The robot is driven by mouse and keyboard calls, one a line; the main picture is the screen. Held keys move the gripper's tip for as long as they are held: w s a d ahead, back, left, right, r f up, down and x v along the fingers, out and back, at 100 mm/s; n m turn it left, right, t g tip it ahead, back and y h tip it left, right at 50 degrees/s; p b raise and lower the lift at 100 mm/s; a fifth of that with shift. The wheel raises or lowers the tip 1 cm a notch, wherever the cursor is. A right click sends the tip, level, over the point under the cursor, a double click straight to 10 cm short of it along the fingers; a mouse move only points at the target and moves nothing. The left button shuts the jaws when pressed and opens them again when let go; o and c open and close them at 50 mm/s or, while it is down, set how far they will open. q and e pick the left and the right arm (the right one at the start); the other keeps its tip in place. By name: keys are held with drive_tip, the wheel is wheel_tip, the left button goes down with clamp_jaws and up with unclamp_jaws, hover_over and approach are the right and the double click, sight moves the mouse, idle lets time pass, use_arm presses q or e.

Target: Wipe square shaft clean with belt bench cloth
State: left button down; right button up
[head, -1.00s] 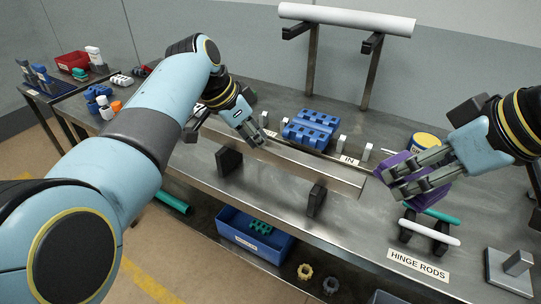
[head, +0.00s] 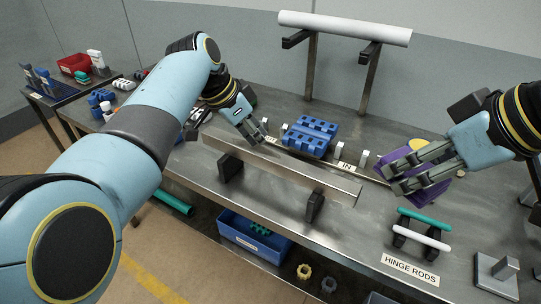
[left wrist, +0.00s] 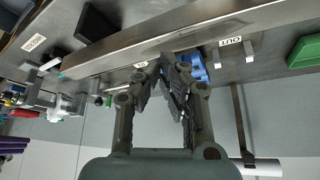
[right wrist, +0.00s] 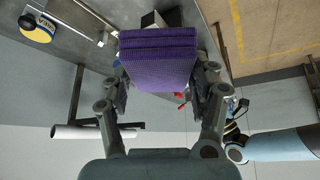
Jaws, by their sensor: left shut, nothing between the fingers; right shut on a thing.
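The square shaft (head: 285,171) is a long grey metal bar resting level on two black supports along the bench front. It also crosses the left wrist view (left wrist: 130,45). My left gripper (head: 259,140) is shut and empty at the shaft's far edge; I cannot tell whether it touches. Its closed fingers show in the left wrist view (left wrist: 170,62). My right gripper (head: 394,180) is shut on the purple belt bench cloth (head: 388,160), right of the shaft's right end. The folded cloth fills the space between the fingers in the right wrist view (right wrist: 158,62).
A blue ribbed block (head: 312,135) and small upright posts stand behind the shaft. An IN label (head: 346,166) lies near. Green and white hinge rods (head: 423,235) sit on a rack at right. A white roll (head: 345,28) is on a stand behind. A blue bin (head: 255,243) is below.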

wheel_tip(320, 180, up, 2)
drive_tip(key=shift+r+p, duration=0.15)
drive_tip(key=shift+p, duration=0.65)
